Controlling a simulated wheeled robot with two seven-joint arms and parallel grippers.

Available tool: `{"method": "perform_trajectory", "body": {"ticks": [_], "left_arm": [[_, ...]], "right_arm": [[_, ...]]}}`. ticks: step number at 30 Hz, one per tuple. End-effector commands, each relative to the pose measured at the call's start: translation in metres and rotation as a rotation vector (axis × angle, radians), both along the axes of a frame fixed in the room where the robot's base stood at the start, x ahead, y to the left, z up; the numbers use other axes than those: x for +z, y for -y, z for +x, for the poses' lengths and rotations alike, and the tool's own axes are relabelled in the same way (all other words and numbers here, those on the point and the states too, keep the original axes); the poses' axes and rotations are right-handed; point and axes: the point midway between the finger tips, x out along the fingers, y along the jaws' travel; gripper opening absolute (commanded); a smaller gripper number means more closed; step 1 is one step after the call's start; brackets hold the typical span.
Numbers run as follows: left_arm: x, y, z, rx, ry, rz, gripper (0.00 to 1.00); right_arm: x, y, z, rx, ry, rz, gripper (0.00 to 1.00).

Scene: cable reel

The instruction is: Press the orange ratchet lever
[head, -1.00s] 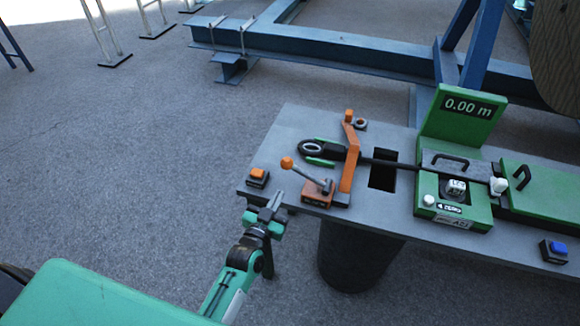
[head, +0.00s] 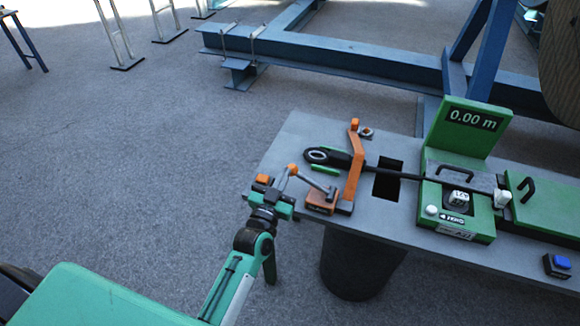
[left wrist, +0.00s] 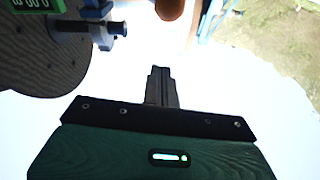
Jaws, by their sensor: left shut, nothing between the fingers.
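The ratchet lever (head: 316,182) is a grey rod with an orange ball knob (head: 293,169) at its upper left end. It rises tilted from an orange base (head: 321,201) on the grey bench (head: 385,221). My left gripper (head: 284,177) is shut and empty, beside the knob on its near left side. I cannot tell whether it touches the knob. In the left wrist view the shut fingers (left wrist: 162,80) point up the picture, and a rounded orange thing (left wrist: 170,8), probably the knob, is cut off at the top edge. My right gripper is not in view.
An orange upright arm (head: 354,172) stands right of the lever by a black cable (head: 391,171). A green meter (head: 470,125) reads 0.00 m. A blue button (head: 562,262) is at right. Floor left of the bench is clear.

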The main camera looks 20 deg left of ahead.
Motion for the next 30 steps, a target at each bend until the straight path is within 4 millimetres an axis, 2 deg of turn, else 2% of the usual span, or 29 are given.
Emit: {"method": "perform_trajectory", "body": {"ticks": [3,11,12,18,30], "left_arm": [[0.008,0.001,0.023,0.0,0.002,0.0,0.0],[0.015,0.003,0.068,0.0,0.002,-0.001,0.0],[0.003,0.002,0.065,-0.001,-0.006,0.003,0.0],[-0.021,-0.001,0.06,0.0,-0.002,0.002,0.0],[-0.028,-0.001,0.058,0.0,0.0,0.0,0.0]], "right_arm": [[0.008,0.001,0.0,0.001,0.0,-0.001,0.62],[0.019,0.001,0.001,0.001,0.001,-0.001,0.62],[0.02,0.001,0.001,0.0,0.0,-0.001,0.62],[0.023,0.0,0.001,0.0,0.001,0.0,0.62],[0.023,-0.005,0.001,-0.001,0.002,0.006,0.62]]}}
